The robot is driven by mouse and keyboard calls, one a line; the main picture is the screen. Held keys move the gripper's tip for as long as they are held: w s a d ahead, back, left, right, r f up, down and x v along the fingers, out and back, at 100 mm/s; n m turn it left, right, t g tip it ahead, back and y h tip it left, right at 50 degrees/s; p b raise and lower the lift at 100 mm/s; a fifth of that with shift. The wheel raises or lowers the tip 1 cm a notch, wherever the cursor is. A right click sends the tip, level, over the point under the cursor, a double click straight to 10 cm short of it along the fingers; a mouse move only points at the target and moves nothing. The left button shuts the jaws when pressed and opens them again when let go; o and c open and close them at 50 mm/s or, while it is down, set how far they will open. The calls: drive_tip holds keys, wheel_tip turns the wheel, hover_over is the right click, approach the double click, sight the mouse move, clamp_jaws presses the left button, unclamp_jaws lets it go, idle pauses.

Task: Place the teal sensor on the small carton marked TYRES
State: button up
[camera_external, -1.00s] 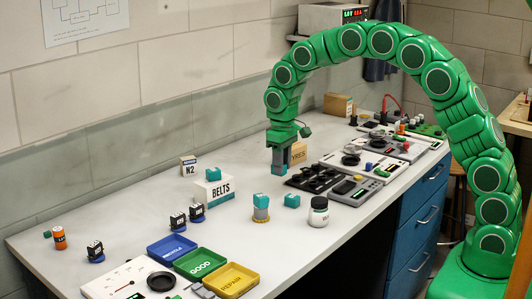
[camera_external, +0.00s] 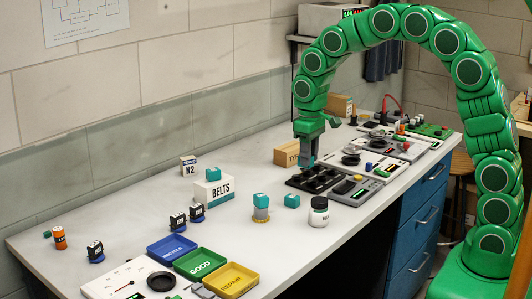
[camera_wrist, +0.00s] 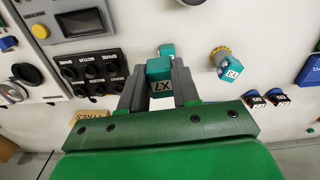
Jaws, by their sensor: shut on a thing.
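My gripper (camera_external: 308,163) is shut on a teal sensor (camera_wrist: 159,70) with a white marked face, between the fingers in the wrist view. The gripper is above the bench, by the far left corner of the black sorting tray. In the wrist view, the carton (camera_wrist: 90,121) shows at lower left, partly hidden by my gripper. I see nothing on the visible part of its top.
Another teal block (camera_external: 292,201) is on the bench beside a white jar (camera_external: 318,212). The black tray (camera_external: 316,180) and grey instruments (camera_external: 356,190) fill the right side.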

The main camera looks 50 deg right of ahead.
drive_tip(key=w+d+r, duration=0.3)
drive_tip(key=w+d, duration=0.3)
drive_tip(key=d, duration=0.3)
drive_tip(key=m, duration=0.1)
hover_over(288, 149)
drive_tip(key=shift+s+a+f, duration=0.1)
drive_tip(key=shift+s+f, duration=0.05)
drive_tip(key=shift+f, duration=1.45)
drive_tip(key=shift+s+a+f, duration=0.1)
drive_tip(key=shift+s+f, duration=0.05)
drive_tip(key=shift+f, duration=1.4)
drive_tip(key=shift+w+f, duration=0.1)
drive_tip(key=shift+w+f, duration=0.15)
drive_tip(key=shift+f, duration=1.6)
drive_tip(key=shift+f, duration=0.1)
